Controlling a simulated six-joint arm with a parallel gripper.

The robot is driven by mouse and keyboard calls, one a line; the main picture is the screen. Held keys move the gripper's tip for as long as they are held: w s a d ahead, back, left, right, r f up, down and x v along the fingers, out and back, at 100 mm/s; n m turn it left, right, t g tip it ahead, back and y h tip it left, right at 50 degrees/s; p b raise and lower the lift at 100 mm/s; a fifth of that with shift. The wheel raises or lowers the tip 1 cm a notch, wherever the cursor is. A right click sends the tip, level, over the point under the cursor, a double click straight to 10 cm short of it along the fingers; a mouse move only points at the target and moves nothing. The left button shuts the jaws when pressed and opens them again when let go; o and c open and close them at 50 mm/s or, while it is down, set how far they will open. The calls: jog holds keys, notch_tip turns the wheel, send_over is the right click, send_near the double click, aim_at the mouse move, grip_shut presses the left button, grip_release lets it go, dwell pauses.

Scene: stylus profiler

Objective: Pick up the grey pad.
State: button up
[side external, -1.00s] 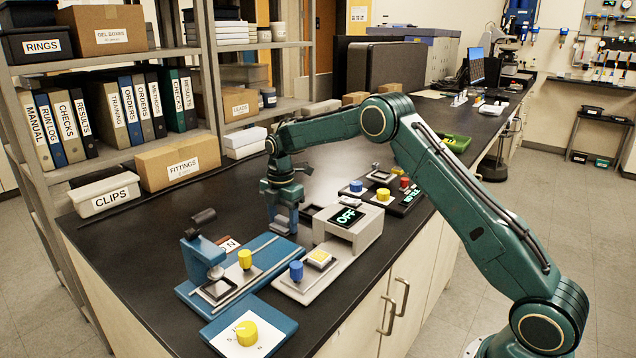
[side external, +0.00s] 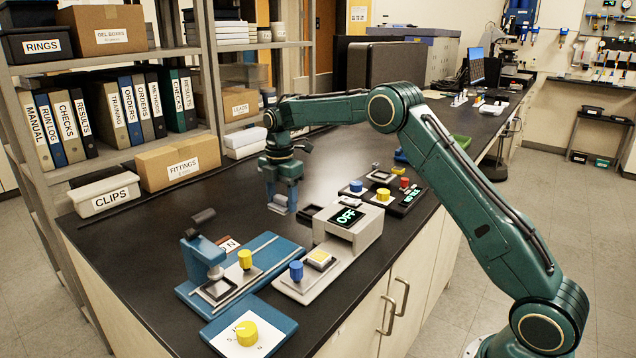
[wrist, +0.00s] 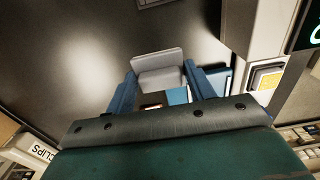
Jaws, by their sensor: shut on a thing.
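My gripper (side external: 283,202) hangs above the black bench top, behind the blue device with the dark knob and left of the grey unit reading OFF. In the wrist view, the two blue fingers of my gripper (wrist: 160,75) stand on either side of the grey pad (wrist: 157,60). They are shut on it. The pad is a light grey block with its flat face showing. In the side view the pad is small and mostly hidden by the fingers, and it looks clear of the bench.
The grey unit with the OFF display (side external: 352,232) stands close to the right of my gripper. The blue stylus device (side external: 205,262) is in front. A white CLIPS box (side external: 105,196) and a FITTINGS carton (side external: 178,163) stand to the left. Bare bench lies behind my gripper.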

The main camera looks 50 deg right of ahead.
aim_at(283, 207)
notch_tip(283, 207, up, 14)
dwell(0.4)
jog(key=shift+f, duration=0.1)
dwell(0.4)
jog(key=shift+o, duration=1)
jog(key=c, duration=0.6)
jog(key=shift+s+a, duration=0.1)
jog(key=s+a+f, duration=0.2)
jog(key=s+f, duration=0.1)
jog(key=s, duration=0.2)
jog(key=s+a+f, duration=0.3)
jog(key=s+f, duration=0.1)
jog(key=s, duration=0.2)
jog(key=s+a+f, duration=0.2)
jog(key=s+f, duration=0.2)
jog(key=s, duration=0.2)
jog(key=shift+s+a, duration=0.15)
